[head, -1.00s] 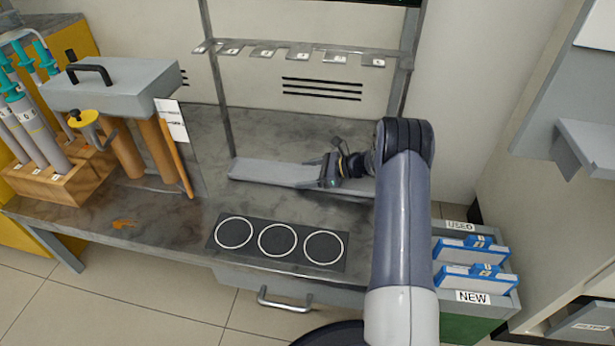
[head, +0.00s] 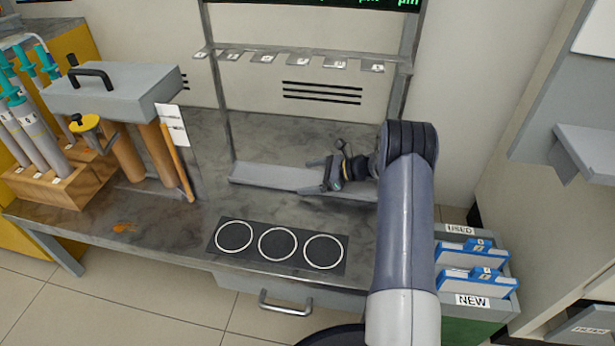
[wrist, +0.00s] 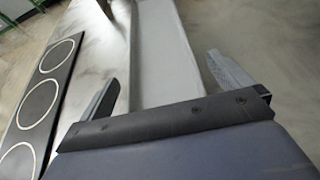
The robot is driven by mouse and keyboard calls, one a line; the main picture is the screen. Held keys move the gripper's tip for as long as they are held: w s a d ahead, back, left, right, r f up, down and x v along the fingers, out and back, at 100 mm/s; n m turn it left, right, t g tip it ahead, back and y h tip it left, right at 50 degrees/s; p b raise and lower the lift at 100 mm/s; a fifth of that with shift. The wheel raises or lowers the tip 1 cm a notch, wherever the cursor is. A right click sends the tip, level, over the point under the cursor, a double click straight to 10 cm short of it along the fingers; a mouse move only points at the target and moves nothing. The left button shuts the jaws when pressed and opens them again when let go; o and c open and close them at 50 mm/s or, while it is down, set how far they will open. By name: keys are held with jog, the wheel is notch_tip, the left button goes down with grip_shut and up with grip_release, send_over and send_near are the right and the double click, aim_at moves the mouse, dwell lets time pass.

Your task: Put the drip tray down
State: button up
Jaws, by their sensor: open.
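The drip tray (head: 270,175) is a long, shallow grey tray. It lies flat on the worktop between the rack's uprights. My gripper (head: 313,176) is at the tray's right part, with its jaws apart. In the wrist view, the tray (wrist: 166,50) runs away from me between the two open fingers of my gripper (wrist: 162,70). Gaps show between the tray and both fingers.
A dark plate with three white rings (head: 277,244) lies in front of the tray. A rack rail with small labels (head: 300,60) spans above. A wooden syringe holder (head: 62,185) and a grey box (head: 115,92) stand left. Blue-edged bins (head: 475,265) stand right.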

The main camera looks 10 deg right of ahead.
jog(key=p+v, duration=0.2)
jog(key=v, duration=0.9)
jog(key=shift+a+p, duration=0.1)
jog(key=shift+p, duration=0.25)
jog(key=shift+a, duration=0.1)
